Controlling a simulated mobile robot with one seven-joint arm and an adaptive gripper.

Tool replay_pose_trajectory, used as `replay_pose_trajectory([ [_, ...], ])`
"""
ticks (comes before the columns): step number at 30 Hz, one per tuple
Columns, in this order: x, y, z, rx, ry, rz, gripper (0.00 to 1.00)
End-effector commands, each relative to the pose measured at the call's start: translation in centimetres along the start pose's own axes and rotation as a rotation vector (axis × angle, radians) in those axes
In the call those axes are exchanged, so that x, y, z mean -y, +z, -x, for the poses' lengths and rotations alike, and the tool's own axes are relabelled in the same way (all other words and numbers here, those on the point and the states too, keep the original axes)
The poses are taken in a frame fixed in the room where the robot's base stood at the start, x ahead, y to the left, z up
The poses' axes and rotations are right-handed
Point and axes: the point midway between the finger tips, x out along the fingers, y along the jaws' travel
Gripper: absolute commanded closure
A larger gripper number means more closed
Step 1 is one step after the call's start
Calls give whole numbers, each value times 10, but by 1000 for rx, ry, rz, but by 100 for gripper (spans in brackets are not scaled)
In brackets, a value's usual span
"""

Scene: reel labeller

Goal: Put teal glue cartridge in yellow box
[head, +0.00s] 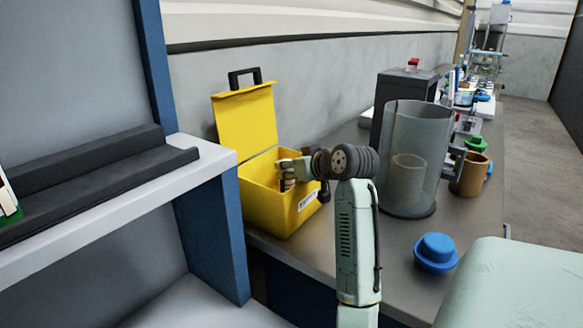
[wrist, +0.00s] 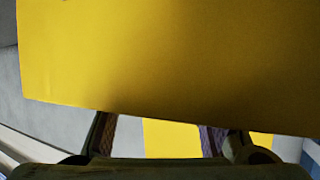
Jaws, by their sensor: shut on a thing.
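The yellow box (head: 268,205) stands on the bench with its lid (head: 245,122) raised at the back. My gripper (head: 287,180) reaches in from the right over the box's opening, with its fingertips at or below the rim. In the wrist view the two fingers (wrist: 158,138) stand apart, with yellow and grey surfaces behind them. A large yellow panel (wrist: 170,55) fills the upper part of that view. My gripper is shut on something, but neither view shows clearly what. I cannot make out the teal glue cartridge in either view; the box's inside is mostly hidden.
A clear grey cylinder (head: 410,125) stands right of my arm, with a dark box (head: 390,92) behind it. A brown cup (head: 470,174) and a blue lidded pot (head: 436,253) are further right. A white shelf edge (head: 215,160) is left of the yellow box.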

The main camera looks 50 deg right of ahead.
Motion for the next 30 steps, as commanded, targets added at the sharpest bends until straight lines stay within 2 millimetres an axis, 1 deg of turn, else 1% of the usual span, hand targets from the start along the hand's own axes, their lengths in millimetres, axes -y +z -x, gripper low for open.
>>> replay_pose_trajectory([
  [1, 0, 2, -1, -1, 0, 0, 100],
  [2, 0, 3, -1, 1, -1, -1, 64],
  [10, 0, 2, -1, 1, 0, 0, 46],
  [11, 0, 2, -1, 1, 0, 0, 44],
  [19, 0, 1, -1, 1, 0, 0, 44],
  [22, 0, -1, 2, 0, 1, 1, 44],
  [26, 0, 0, 20, -2, 2, 2, 44],
  [30, -1, 0, 50, -3, 2, 1, 44],
])
